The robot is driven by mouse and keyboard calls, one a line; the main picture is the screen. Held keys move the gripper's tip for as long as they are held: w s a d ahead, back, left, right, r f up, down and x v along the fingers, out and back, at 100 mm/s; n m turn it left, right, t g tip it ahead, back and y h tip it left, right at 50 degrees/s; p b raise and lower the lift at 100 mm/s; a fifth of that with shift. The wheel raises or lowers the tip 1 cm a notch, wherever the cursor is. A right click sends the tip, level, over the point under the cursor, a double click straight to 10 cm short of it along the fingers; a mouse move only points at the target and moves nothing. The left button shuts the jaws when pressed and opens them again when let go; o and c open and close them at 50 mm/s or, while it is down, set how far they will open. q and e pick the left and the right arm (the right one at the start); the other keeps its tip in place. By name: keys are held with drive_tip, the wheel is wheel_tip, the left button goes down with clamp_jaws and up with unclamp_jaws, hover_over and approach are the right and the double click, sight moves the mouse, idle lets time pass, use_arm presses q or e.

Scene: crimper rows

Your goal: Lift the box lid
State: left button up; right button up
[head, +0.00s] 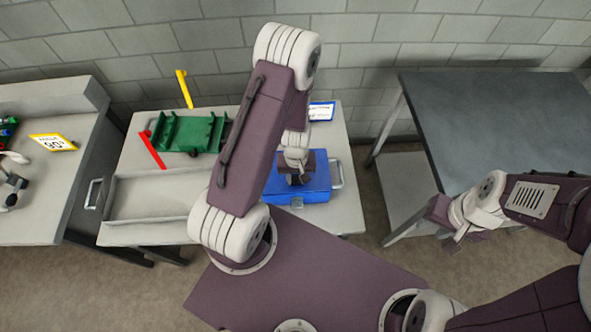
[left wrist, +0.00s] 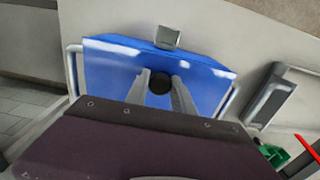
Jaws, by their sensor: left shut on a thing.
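A blue box (head: 318,190) with metal side handles and a front latch stands on the middle table. Its blue lid (left wrist: 115,75) fills the middle of the left wrist view, with a round black knob (left wrist: 160,87) at its centre. My left gripper (head: 297,179) is over the box, and in the left wrist view its two fingers (left wrist: 160,90) are shut on the knob. The lid looks seated on the box; no gap shows. My left arm hides part of the box in the head view. My right gripper (head: 458,228) is off to the right, away from the box, its finger gap unclear.
A green rack (head: 188,133) with red and yellow bars stands left of the box, behind a grey tray (head: 150,197). A white and blue sign (head: 321,111) stands behind the box. A bare dark table (head: 490,120) is at right; a side bench (head: 40,190) at left.

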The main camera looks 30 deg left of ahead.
use_arm(q)
drive_tip(key=shift+w+a+r+p, duration=0.25)
drive_tip(key=shift+r+p, duration=0.45)
drive_tip(key=shift+p, duration=0.35)
drive_tip(key=shift+w+a+r+p, duration=0.1)
drive_tip(key=shift+w+r+p, duration=0.3)
drive_tip(key=shift+r+p, duration=0.55)
drive_tip(key=shift+w+a+r+p, duration=0.25)
drive_tip(key=shift+r+p, duration=0.25)
drive_tip(key=shift+p, duration=0.7)
drive_tip(key=r+p, duration=0.1)
drive_tip(key=p, duration=0.1)
drive_tip(key=w+r+p, duration=0.1)
drive_tip(key=p, duration=0.1)
drive_tip(key=shift+a, duration=0.2)
drive_tip(key=shift+w+a+p, duration=0.1)
drive_tip(key=shift+p, duration=0.4)
